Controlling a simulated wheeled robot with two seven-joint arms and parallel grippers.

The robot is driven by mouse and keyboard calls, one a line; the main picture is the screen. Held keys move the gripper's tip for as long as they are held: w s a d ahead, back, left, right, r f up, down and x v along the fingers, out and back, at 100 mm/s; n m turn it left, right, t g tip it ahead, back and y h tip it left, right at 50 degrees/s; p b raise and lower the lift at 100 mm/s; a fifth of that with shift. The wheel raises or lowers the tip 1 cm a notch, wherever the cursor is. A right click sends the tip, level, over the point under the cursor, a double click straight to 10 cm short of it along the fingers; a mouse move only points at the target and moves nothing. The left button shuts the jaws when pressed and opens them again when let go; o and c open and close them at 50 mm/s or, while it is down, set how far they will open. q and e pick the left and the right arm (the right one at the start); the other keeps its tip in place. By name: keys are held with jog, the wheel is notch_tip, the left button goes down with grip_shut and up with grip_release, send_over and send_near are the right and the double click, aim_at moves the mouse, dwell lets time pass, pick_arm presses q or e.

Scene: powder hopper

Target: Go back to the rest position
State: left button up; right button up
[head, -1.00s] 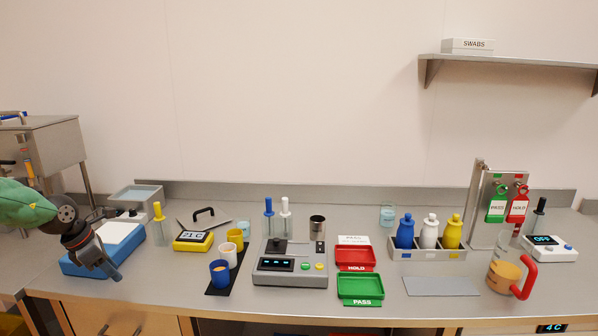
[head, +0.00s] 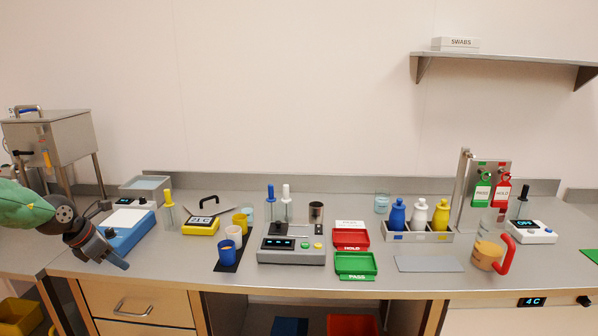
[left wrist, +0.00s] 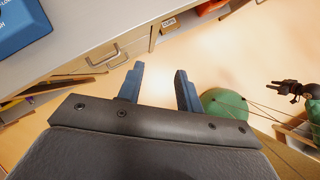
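My left gripper (head: 117,262) hangs at the left end of the bench in the head view, in front of the blue-framed device with a white top (head: 128,226). In the left wrist view my left gripper (left wrist: 158,88) has its two blue fingers apart, with nothing between them and the floor showing behind. A small dark gripper (left wrist: 287,88), which looks like my right one, is at the right edge of the left wrist view. It is too small to tell whether its jaws are open. My right gripper is not in the head view.
The bench top (head: 400,285) carries a grey console (head: 290,257), red (head: 351,240) and green (head: 356,264) trays, a bottle rack (head: 417,237) and an orange jug with a red handle (head: 487,256). A steel hopper (head: 55,138) stands at far left. Drawers (head: 138,305) are below.

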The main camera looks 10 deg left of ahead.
pick_arm(q)
jog(key=w+a+r+n+t+y, duration=0.3)
jog(key=w+a+r+n+t, duration=0.1)
jog(key=w+r+n+t, duration=0.7)
jog(key=s+a+f+n+g+y, duration=0.2)
jog(key=s+a+f+n+y, duration=0.15)
jog(key=s+f+n, duration=0.55)
jog(key=s+a+f+n+g+y, duration=0.25)
jog(key=f+n+y, duration=0.35)
jog(key=f, duration=0.7)
jog(key=s+d+f+n+g+h, duration=0.1)
jog(key=s+d+f+n+g, duration=0.25)
jog(key=s+d+f, duration=0.6)
jog(key=s+d+f+n+g+h, duration=0.1)
jog(key=s+d+f+n+g, duration=0.3)
jog(key=f, duration=1.1)
jog(key=s+d+f+n+g+h, duration=0.1)
jog(key=s+d+f, duration=0.4)
jog(key=d, duration=0.7)
jog(key=s+d+f+n+g+h, duration=0.1)
jog(key=s+d+f+n+h, duration=0.2)
jog(key=s+d, duration=0.4)
jog(key=s+d+f+n+h, duration=0.2)
jog(key=s+d+f+h, duration=0.2)
jog(key=d, duration=1.5)
notch_tip(320, 180, down, 3)
jog(key=shift+s+f+n+g, duration=0.1)
jog(key=shift+s+n+g, duration=0.3)
jog(key=shift+s, duration=0.7)
